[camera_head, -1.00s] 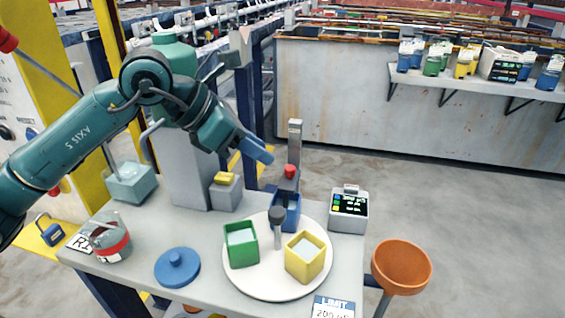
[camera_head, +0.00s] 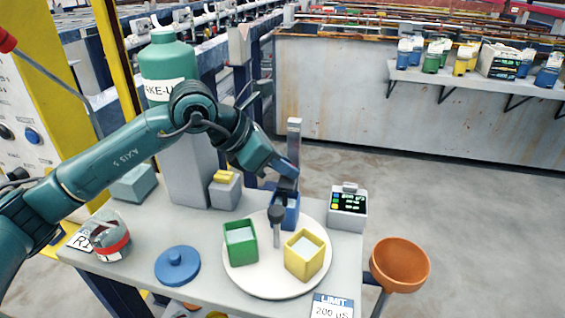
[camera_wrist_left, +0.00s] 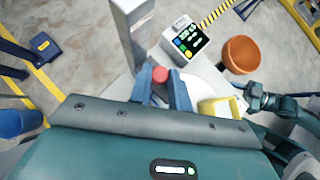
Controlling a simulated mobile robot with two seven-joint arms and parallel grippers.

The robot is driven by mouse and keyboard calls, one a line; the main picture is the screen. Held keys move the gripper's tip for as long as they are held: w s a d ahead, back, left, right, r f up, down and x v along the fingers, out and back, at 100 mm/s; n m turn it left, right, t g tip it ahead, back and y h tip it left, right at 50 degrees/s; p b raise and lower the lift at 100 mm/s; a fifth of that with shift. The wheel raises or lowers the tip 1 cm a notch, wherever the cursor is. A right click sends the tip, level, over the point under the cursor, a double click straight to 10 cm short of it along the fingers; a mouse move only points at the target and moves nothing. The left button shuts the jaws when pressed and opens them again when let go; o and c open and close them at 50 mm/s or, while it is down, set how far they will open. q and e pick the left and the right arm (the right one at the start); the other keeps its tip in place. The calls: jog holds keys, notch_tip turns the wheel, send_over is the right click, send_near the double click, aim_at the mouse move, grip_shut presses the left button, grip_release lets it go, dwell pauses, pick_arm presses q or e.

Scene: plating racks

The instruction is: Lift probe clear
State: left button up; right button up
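The probe's red cap (camera_wrist_left: 160,75) shows in the left wrist view, between the fingers of my left gripper (camera_wrist_left: 160,88). The fingers stand apart, one on each side of the cap; I cannot tell whether they touch it. In the head view, my left gripper (camera_head: 288,185) is low over the blue cup (camera_head: 286,216) at the back of the round white plate (camera_head: 250,283) and hides the cap. The probe's lower part is hidden. A grey upright bar (camera_head: 294,140) stands right behind the gripper.
A green cup (camera_head: 240,246), a yellow cup (camera_head: 304,262) and a dark-topped post (camera_head: 276,215) stand on the plate. A meter (camera_head: 348,203) is close on the right. An orange bowl (camera_head: 400,265) is beyond the table's right edge. A blue lid (camera_head: 177,266) lies at left.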

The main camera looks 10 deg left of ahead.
aim_at(283, 178)
pick_arm(q)
grip_shut()
jog(key=shift+r, duration=0.15)
notch_tip(283, 178, up, 5)
jog(key=shift+r+p, duration=0.2)
jog(key=shift+p, duration=0.7)
jog(key=shift+r, duration=0.2)
jog(key=shift+o, duration=2)
grip_release()
